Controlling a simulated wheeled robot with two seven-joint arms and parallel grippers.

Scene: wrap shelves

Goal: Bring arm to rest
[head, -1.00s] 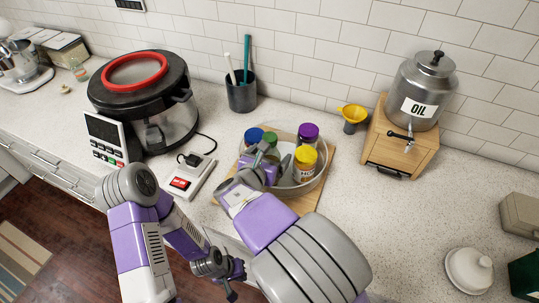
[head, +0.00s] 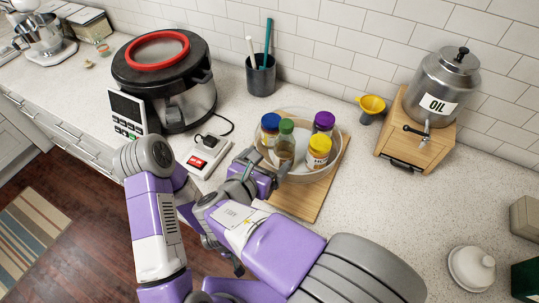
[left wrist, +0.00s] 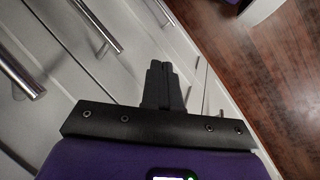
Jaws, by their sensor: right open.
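My right gripper (head: 258,170) is open, just outside the near left rim of the round tray (head: 306,177), close to the green-capped jar (head: 285,143). Nothing shows held in it. The tray holds that jar, a blue-capped jar (head: 270,128), a purple-capped jar (head: 323,123) and a yellow-capped jar (head: 318,152), all upright. My left gripper's fingers (left wrist: 163,85) are together and empty in the left wrist view, in front of the cabinet drawers.
The tray stands on a wooden board (head: 305,202). A large cooker (head: 165,85), a white switch box (head: 203,156), a utensil cup (head: 260,76), a yellow funnel (head: 371,106) and an oil dispenser (head: 438,90) surround it. The counter at right is mostly clear.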

